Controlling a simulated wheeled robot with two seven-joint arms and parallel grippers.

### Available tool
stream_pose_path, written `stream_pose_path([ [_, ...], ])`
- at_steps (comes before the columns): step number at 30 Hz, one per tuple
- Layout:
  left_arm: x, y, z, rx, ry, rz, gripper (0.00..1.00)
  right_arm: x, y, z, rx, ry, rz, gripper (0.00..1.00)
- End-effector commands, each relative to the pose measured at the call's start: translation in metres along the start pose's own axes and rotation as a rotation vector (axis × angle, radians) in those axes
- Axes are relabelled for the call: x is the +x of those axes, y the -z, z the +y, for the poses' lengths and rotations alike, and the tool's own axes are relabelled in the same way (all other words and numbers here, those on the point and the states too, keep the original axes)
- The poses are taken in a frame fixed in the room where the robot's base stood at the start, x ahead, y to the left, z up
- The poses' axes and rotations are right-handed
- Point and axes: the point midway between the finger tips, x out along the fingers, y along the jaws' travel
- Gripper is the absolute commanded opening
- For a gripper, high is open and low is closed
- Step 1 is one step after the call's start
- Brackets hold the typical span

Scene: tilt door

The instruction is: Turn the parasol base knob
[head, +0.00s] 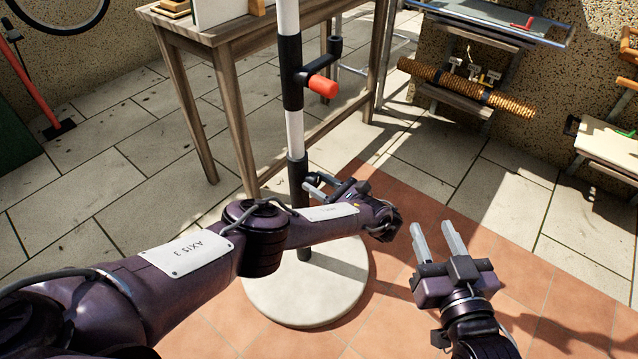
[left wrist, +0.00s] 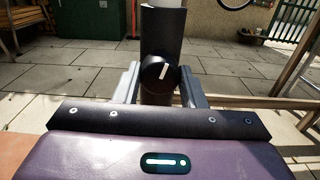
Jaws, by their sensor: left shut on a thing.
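The parasol pole (head: 293,75) stands upright on a round white base (head: 290,308), with black sleeves along it. In the left wrist view, a round black knob (left wrist: 157,72) with a white mark sits on the lower black sleeve (left wrist: 162,30). The white mark leans slightly from upright. My left gripper (head: 316,188) is at the lower sleeve, with its fingers on either side of the knob and shut on it. In the head view the knob is hidden by my gripper. My right gripper (head: 437,240) is open and empty, right of the base.
A black crank with a red-orange grip (head: 322,86) sticks out from the pole higher up. A wooden table (head: 228,115) stands behind the pole. A rack with a rope-wrapped bar (head: 465,88) is at the back right. The tiled floor right of the base is mostly clear.

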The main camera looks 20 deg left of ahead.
Motion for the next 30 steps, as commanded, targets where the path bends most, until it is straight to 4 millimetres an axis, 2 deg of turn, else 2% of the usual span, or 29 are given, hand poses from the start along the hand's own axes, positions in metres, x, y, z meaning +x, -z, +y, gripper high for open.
stream_pose_path([
  [14, 0.0, 0.0009, 0.0004, -0.011, 0.001, 0.001, 0.14, 0.0001, -0.0007, 0.0001, 0.0, 0.0, -0.001, 0.39],
  [15, 0.0, 0.0009, 0.0004, -0.011, 0.001, 0.001, 0.41, 0.0001, -0.0007, 0.0001, 0.0, 0.0, -0.001, 0.39],
  [19, 0.0, 0.0007, 0.0003, -0.011, 0.0, 0.001, 0.58, 0.0, -0.001, -0.0001, -0.002, 0.001, -0.002, 0.39],
  [27, -0.0005, 0.0003, 0.0001, -0.011, 0.0, 0.0, 0.59, -0.0004, -0.0018, -0.0006, -0.007, 0.005, -0.004, 0.39],
  [30, -0.0068, 0.0005, -0.0002, -0.012, 0.001, 0.001, 0.59, -0.0004, -0.0019, -0.0007, -0.007, 0.005, -0.003, 0.39],
])
